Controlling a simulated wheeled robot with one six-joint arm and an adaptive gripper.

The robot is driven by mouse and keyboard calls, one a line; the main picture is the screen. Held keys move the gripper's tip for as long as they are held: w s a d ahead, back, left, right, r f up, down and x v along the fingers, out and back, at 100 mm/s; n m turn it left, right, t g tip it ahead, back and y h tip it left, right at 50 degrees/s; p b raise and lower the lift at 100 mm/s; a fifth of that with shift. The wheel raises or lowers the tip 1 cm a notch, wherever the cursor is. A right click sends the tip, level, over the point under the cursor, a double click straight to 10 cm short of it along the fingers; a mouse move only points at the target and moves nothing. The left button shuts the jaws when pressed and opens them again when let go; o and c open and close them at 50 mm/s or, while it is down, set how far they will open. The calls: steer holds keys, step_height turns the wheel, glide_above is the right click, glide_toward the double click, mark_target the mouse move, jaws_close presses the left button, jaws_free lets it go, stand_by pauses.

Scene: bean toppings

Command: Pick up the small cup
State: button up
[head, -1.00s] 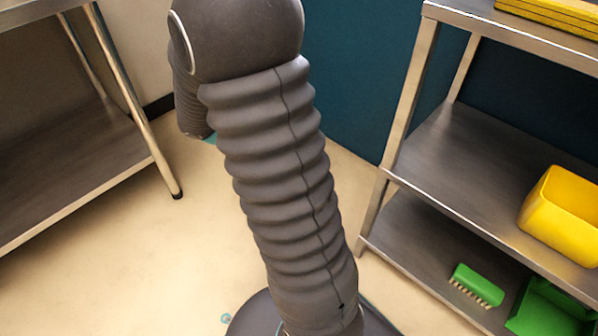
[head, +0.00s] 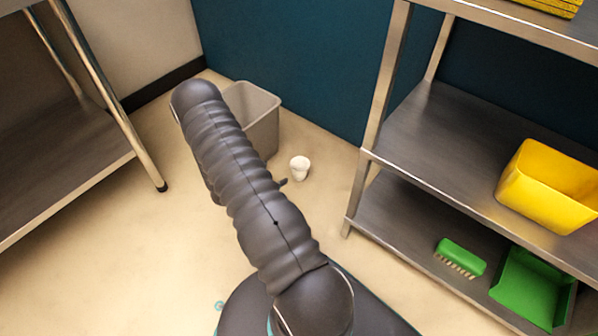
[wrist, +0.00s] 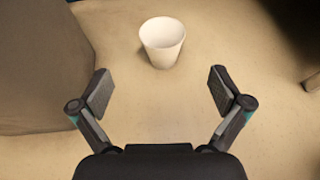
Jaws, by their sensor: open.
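The small cup (head: 299,168) is white and stands upright on the floor, right of a grey bin in the head view. In the wrist view the cup (wrist: 162,42) is near the top middle, its open rim facing up. My gripper (wrist: 161,87) is open and empty, its two fingers apart. The cup is beyond the fingertips, roughly centred between them and not touched. In the head view my arm hides most of the gripper.
The grey bin (head: 262,122) stands close to the cup's left. A metal shelf (head: 430,135) on the right holds a yellow tub (head: 530,205), a green brush (head: 461,256) and a green dustpan (head: 533,290). A metal table (head: 75,150) is on the left. Open floor lies between.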

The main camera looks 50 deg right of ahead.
glide_toward(306, 162)
steer(key=shift+w+d+f+b, duration=0.15)
steer(key=shift+w+f+b, duration=0.1)
steer(key=shift+f+b, duration=0.15)
steer(key=shift+b+x, duration=0.5)
steer(key=shift+x, duration=2.45)
steer(key=shift+s+r, duration=0.15)
steer(key=shift+r, duration=0.05)
steer(key=c, duration=0.7)
